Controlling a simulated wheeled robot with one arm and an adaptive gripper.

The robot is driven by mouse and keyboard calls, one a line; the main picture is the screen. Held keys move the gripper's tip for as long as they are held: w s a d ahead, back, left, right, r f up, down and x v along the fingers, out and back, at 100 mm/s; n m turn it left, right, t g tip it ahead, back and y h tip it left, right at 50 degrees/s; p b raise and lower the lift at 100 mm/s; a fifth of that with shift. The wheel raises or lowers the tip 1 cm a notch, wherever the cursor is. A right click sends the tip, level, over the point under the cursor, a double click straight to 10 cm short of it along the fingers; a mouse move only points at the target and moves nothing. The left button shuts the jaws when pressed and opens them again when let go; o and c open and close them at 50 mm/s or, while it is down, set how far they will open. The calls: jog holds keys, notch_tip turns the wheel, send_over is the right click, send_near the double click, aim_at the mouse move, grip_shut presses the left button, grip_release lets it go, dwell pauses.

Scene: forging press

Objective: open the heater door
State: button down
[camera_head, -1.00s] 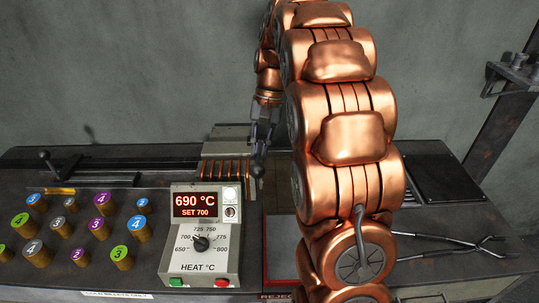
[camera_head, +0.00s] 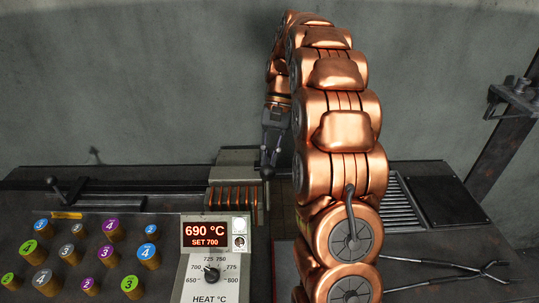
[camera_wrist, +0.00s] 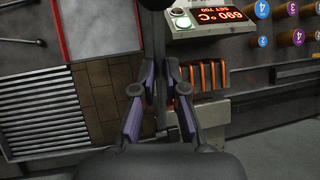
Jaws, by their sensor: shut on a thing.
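The heater (camera_head: 234,158) is a grey box with glowing copper coils (camera_head: 232,196) along its front, behind the control panel. The coils also show in the wrist view (camera_wrist: 208,77). A dark plate, seemingly the heater door, is at the right end of the coils, partly hidden; I cannot tell how far open it is. My gripper (camera_head: 268,160) points down at the heater's right end, shut on a dark handle with a round black knob (camera_head: 267,173). In the wrist view the fingers (camera_wrist: 160,82) close around a dark bar, which hides their contact.
The heat control panel (camera_head: 208,265) reads 690 °C, set 700, in front of the heater. Several numbered billets (camera_head: 103,254) stand at left. A slatted grate (camera_head: 401,203) and tongs (camera_head: 450,268) lie to the right. My arm hides the middle of the bench.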

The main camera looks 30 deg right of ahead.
jog(key=c, duration=1.2)
grip_release()
jog(key=shift+f, duration=0.15)
